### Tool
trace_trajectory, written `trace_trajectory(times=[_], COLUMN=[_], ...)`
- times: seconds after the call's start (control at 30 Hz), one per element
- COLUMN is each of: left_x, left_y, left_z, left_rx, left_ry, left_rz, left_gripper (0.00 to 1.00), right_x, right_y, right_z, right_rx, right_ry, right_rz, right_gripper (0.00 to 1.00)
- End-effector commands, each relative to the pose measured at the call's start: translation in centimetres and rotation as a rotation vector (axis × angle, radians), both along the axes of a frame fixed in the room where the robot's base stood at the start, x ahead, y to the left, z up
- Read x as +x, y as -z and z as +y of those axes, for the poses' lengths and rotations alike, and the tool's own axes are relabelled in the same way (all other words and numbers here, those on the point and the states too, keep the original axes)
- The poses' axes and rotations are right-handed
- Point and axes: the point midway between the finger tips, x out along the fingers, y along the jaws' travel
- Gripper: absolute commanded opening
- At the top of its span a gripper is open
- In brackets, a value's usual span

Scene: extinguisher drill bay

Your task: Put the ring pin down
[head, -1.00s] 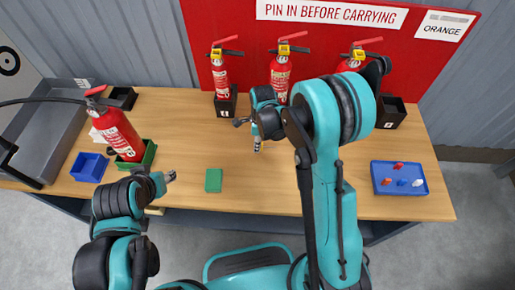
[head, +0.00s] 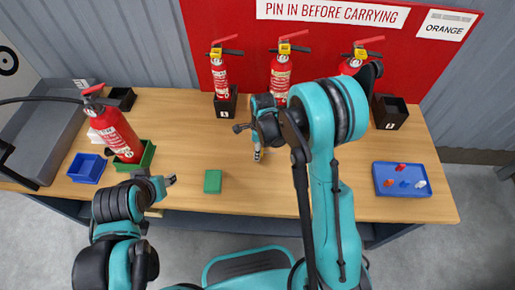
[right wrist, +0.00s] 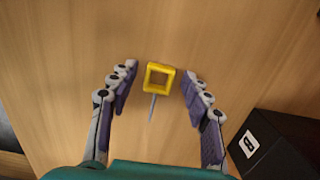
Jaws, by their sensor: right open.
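The ring pin (right wrist: 158,80) has a yellow square ring and a thin grey pin. In the right wrist view it is between the spread fingers of my right gripper (right wrist: 158,92), with a gap on each side. It seems to lie on the wooden table (right wrist: 50,70); contact is not clear. In the head view my right gripper (head: 248,142) is low over the table, in front of the middle extinguisher (head: 280,78), and largely hides the pin. My left gripper (head: 170,181) is near the table's front edge; its jaw opening is unclear.
Extinguishers stand along the back (head: 220,75) and in a green tray (head: 148,158) at left. A green block (head: 212,181) lies near the front edge. A blue tray (head: 427,170) with several small coloured pieces is at right. A black holder (right wrist: 275,150) stands beside my right gripper.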

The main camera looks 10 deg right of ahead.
Motion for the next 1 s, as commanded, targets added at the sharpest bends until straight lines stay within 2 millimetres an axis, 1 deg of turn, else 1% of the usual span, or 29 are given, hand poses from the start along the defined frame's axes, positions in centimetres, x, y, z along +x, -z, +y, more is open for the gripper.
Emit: trace_trajectory(times=[0.07, 0.17, 0.4, 0.5, 0.6, 0.77, 0.87, 0.97, 1.0], left_x=[0.0, 0.0, 0.0, 0.0, 0.0, 0.0, 0.0, 0.0, 0.0], left_y=[-0.5, -1.1, -3.1, -3.7, -4.2, -4.5, -4.5, -4.4, -4.4], left_z=[0.0, 0.0, 0.0, 0.0, 0.0, 0.0, 0.0, 0.0, 0.0], left_rx=[0.000, 0.000, 0.000, 0.000, 0.000, 0.000, 0.000, 0.000, 0.000], left_ry=[0.000, 0.000, 0.000, 0.000, 0.000, 0.000, 0.000, 0.000, 0.000], left_rz=[0.000, 0.000, 0.000, 0.000, 0.000, 0.000, 0.000, 0.000, 0.000], left_gripper=[0.40, 0.40, 0.40, 0.40, 0.40, 0.40, 0.40, 0.40, 0.40], right_x=[0.0, -0.1, -0.2, -0.2, -0.2, -0.3, -0.9, -2.3, -3.0], right_y=[-0.5, -2.1, -7.6, -9.5, -11.0, -12.4, -13.8, -16.4, -17.6], right_z=[0.0, -0.1, -0.4, -0.6, -0.7, -0.8, -1.1, -1.6, -1.9], right_rx=[0.000, 0.000, 0.000, 0.000, 0.000, 0.000, -0.003, -0.017, -0.028], right_ry=[0.000, 0.000, 0.001, 0.001, 0.000, -0.010, -0.077, -0.233, -0.318], right_rz=[0.000, 0.000, 0.000, 0.000, 0.000, -0.004, -0.033, -0.095, -0.127], right_gripper=[0.49, 0.49, 0.49, 0.49, 0.49, 0.49, 0.49, 0.49, 0.49])
